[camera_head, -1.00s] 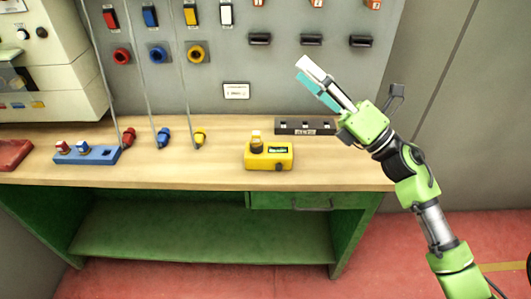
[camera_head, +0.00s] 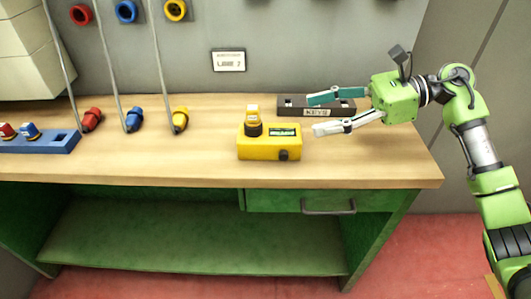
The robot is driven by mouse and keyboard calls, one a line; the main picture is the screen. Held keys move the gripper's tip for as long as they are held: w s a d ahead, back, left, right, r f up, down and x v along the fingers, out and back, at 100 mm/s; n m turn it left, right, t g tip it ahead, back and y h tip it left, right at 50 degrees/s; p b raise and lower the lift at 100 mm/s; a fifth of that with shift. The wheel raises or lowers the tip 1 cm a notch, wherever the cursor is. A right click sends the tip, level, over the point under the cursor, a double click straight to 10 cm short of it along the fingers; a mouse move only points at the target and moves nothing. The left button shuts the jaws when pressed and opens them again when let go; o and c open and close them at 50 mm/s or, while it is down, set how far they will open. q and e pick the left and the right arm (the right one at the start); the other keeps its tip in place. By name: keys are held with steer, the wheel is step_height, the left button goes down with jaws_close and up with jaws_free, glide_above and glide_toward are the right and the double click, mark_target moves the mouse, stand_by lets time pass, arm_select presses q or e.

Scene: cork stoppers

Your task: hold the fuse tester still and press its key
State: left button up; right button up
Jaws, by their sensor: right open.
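The fuse tester, a yellow box (camera_head: 262,153), sits on the wooden bench near its front edge. It has a small green-lit display on top, a dark round knob on its front, and a yellow-and-white piece (camera_head: 253,115) standing in a black collar at its top left. Which part is the key I cannot tell. My right gripper (camera_head: 310,115) comes in from the right, its fingers spread and pointing left. It is empty, just right of the tester and apart from it, with its teal finger in front of the black KEYS holder. My left gripper is not in view.
A black holder labelled KEYS (camera_head: 290,104) lies behind the tester. Red (camera_head: 92,118), blue (camera_head: 133,119) and yellow (camera_head: 180,118) plugs on cables and a blue block (camera_head: 45,142) lie to the left. The bench (camera_head: 210,165) is clear around the tester's left and front.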

mark_target(292, 132)
steer(key=f+b, duration=0.1)
steer(key=f, duration=0.1)
steer(key=w+f+b, duration=0.1)
steer(key=f, duration=0.1)
steer(key=shift+f+b, duration=0.55)
steer(key=shift+b, duration=0.15)
steer(key=shift+a+f, duration=0.15)
steer(key=shift+a, duration=0.45)
steer(key=p+x, duration=0.1)
steer(key=x, duration=0.3)
steer(key=shift+a, duration=0.4)
steer(key=x, duration=0.1)
steer(key=b+x, duration=0.1)
steer(key=shift+a+f, duration=0.25)
steer(key=shift+f, duration=0.05)
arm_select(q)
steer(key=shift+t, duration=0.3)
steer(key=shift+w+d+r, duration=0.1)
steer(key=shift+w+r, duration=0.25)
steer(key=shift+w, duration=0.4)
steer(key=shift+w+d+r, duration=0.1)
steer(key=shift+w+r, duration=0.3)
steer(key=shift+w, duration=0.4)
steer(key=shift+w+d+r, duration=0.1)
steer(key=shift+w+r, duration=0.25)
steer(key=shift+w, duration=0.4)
arm_select(e)
steer(key=shift+a+f, duration=0.1)
steer(key=shift+a, duration=0.55)
